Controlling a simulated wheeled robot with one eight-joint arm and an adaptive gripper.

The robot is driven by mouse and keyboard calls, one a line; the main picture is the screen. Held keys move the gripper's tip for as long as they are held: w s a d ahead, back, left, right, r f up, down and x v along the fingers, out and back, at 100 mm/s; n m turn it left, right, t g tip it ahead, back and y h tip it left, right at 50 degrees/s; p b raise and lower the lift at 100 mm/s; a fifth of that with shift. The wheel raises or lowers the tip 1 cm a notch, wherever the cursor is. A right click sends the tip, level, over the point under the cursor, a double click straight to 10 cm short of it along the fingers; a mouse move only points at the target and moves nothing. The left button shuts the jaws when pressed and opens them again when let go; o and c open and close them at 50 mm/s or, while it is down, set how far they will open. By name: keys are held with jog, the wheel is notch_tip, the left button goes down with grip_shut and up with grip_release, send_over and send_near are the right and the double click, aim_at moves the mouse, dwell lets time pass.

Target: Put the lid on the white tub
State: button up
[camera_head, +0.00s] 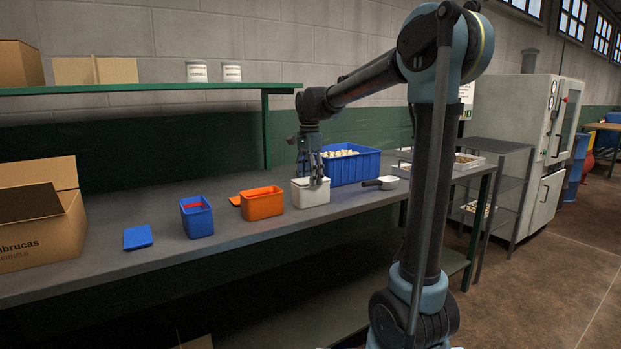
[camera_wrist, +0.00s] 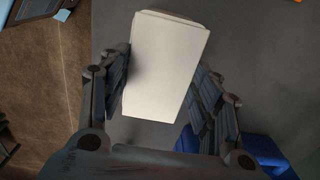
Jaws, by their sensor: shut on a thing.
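The white tub (camera_head: 311,198) stands on the grey workbench, to the right of the orange tub. My gripper (camera_head: 311,182) is directly above it, pointing down, with its fingers at the tub's top. In the wrist view a flat white rectangular lid (camera_wrist: 168,62) lies between my two fingers, and they are shut on its long sides. The lid covers the tub's opening from above, and only a thin paler strip shows beyond its far edge. I cannot tell whether it is fully seated or slightly above the rim.
An orange tub (camera_head: 263,205), a blue tub (camera_head: 198,220) and a flat blue lid (camera_head: 138,237) stand to the left on the bench. A blue crate (camera_head: 352,171) of pale pieces is close behind right. A scoop (camera_head: 388,183) lies to the right. A green shelf (camera_head: 150,88) hangs over the back.

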jog(key=o, duration=1)
jog(key=shift+f, duration=0.1)
jog(key=shift+c, duration=0.2)
jog(key=o, duration=0.5)
jog(key=shift+c, duration=0.2)
jog(key=shift+s, duration=0.1)
jog(key=shift+r, duration=3.55)
jog(key=shift+d, duration=0.1)
